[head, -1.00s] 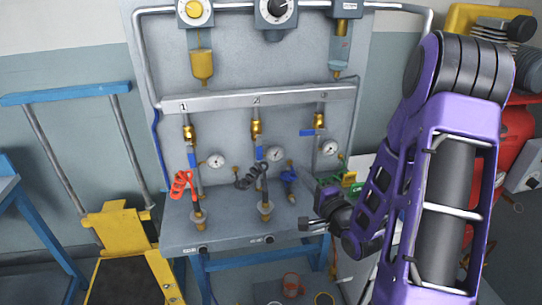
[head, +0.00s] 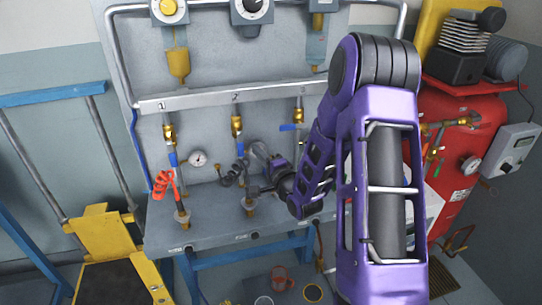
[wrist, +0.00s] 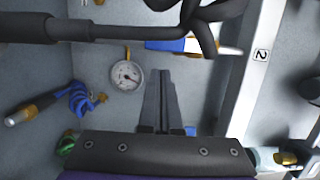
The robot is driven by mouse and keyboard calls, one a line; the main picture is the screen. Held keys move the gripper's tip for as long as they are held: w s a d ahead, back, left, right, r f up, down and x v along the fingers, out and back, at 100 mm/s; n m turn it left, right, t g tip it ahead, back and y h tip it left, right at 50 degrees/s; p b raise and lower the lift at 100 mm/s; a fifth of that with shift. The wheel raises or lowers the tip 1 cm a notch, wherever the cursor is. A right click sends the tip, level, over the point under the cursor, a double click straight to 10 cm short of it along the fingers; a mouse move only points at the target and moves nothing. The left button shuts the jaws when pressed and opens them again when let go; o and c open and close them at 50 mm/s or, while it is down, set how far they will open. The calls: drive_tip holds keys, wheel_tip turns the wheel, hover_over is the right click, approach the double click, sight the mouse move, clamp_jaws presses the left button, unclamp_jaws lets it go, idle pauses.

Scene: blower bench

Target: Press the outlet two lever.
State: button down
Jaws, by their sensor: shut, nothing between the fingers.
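The outlet two lever is a blue handle (head: 240,148) hanging along the pipe below the brass fitting (head: 237,126) under the label 2. In the wrist view the blue lever (wrist: 168,45) lies across the upper middle, partly behind a black coiled hose (wrist: 205,22). The exact depth gap cannot be told.
Outlet three's blue lever (head: 290,127) sticks out sideways. A red tank (head: 455,170) stands at the right.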

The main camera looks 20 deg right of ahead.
sight(239, 154)
drive_tip(key=shift+a, duration=0.8)
drive_tip(key=shift+a+f+m+b, duration=0.25)
drive_tip(key=shift+a+m+b, duration=0.2)
drive_tip(key=shift+m+b, duration=0.4)
drive_tip(key=m+b, duration=0.1)
drive_tip(key=a+m+t+b, duration=0.1)
drive_tip(key=m, duration=0.1)
drive_tip(key=shift+a+f, duration=0.2)
drive_tip(key=shift+f, duration=0.1)
drive_tip(key=shift+a+m+t+b, duration=0.3)
drive_tip(key=shift+a+m, duration=0.15)
drive_tip(key=shift+m, duration=0.4)
drive_tip(key=shift+a+r+m+h+b, duration=0.3)
drive_tip(key=shift+a+m+b, duration=0.15)
drive_tip(key=shift+a+m, duration=0.35)
drive_tip(key=shift+s, duration=0.1)
